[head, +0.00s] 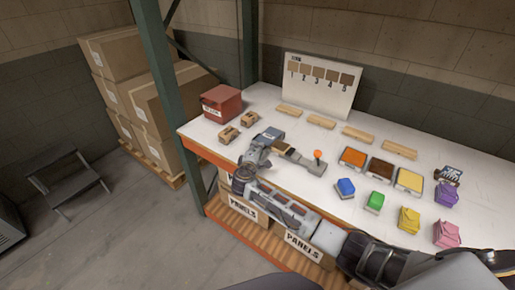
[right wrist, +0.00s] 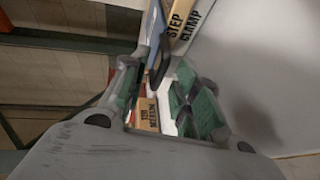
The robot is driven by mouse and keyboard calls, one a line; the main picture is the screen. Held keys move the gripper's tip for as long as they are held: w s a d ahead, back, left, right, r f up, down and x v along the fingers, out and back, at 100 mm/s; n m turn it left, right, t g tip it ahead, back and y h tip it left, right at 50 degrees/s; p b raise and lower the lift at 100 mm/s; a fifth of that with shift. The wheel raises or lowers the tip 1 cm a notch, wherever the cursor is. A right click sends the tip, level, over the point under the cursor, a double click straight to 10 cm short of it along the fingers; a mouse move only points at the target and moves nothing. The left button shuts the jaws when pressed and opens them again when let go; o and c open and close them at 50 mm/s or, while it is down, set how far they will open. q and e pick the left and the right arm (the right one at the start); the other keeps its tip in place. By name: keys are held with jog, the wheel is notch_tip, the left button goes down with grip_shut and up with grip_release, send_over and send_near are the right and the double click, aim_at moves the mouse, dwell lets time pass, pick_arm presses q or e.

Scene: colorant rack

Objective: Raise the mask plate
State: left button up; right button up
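No thing in view is clearly readable as the mask plate. A flat blue-grey piece (head: 275,132) lies at the left end of a grey bar with an orange knob (head: 318,155) on the white bench. My right gripper (head: 262,148) is close over that end and partly covers it. In the right wrist view its green-padded fingers (right wrist: 160,95) stand apart, and a blue-grey strip with a dark end (right wrist: 158,55) reaches down near the gap. I cannot tell if they touch. A block labelled STEP CLAMP (right wrist: 187,22) is beyond. My left gripper is out of view.
A red box (head: 222,103) and small wooden blocks (head: 229,134) stand at the bench's left end. A numbered board (head: 320,85) stands behind wooden bars. Coloured trays and pouches (head: 409,220) fill the right. A green post (head: 165,80) rises at the left.

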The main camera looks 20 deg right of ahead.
jog(key=shift+x, duration=1)
grip_shut()
jog(key=shift+f, duration=0.1)
